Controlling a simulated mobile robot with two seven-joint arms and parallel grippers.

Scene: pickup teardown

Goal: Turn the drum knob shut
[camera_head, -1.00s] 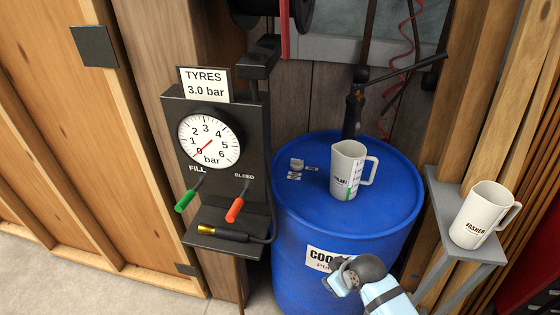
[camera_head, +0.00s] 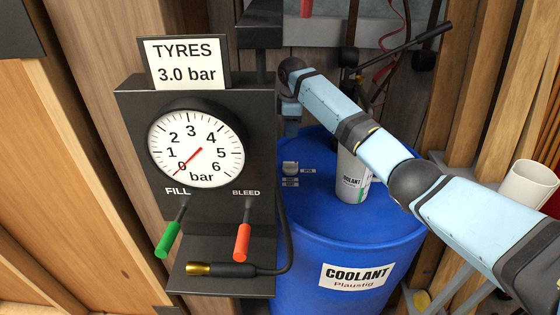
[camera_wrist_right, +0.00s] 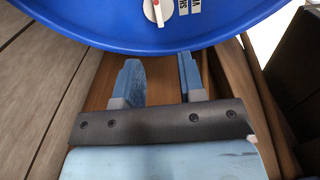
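The drum knob (camera_head: 291,168) is a small pale knob on top of the blue drum (camera_head: 380,225), with little labels beside it. In the right wrist view the knob (camera_wrist_right: 157,10) is white with a red stripe, cut by the top edge, with labels to its right. My right gripper (camera_wrist_right: 160,78) is open and empty, its two blue fingers apart, pointing toward the drum rim and short of the knob. In the head view my right arm crosses above the drum, and its gripper is partly hidden near the gauge box. My left gripper is not in view.
The black tyre gauge box (camera_head: 130,130) with green and red levers stands left of the drum. A hand pump rises behind.

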